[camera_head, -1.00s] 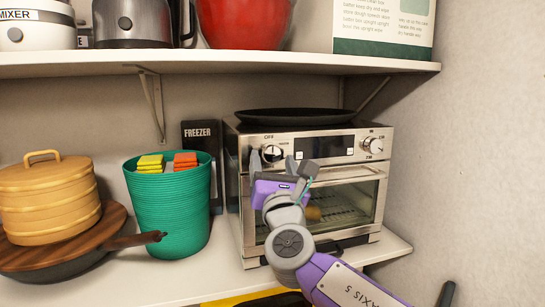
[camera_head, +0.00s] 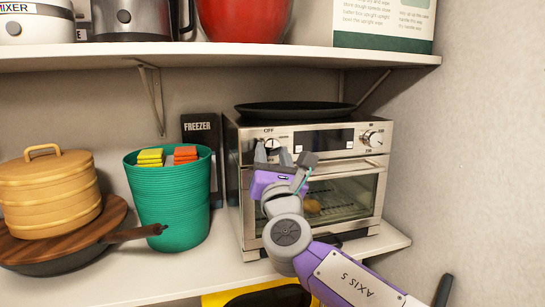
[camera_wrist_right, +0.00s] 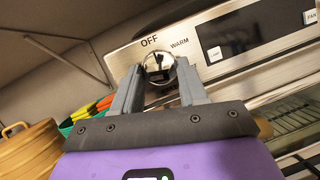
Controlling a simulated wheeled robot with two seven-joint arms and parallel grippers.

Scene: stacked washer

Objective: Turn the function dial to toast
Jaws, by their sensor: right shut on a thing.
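The toaster oven (camera_head: 350,203) stands on the lower shelf, with a steel control panel above its glass door. Its function dial is at the panel's left; in the right wrist view the dial (camera_wrist_right: 157,66) is a round chrome knob below the printed words OFF and WARM. My right gripper (camera_head: 273,152) is in front of the panel's left part. In the right wrist view its two grey fingers (camera_wrist_right: 158,84) are on either side of the dial, shut on it. In the head view the fingers hide most of the dial. My left gripper is not in view.
A second knob (camera_head: 373,138) is at the panel's right. A black pan (camera_head: 295,110) lies on top of the oven. A green basket (camera_head: 168,207) with sponges stands to the left, beside a wooden steamer (camera_head: 48,196). An upper shelf (camera_head: 230,57) runs above.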

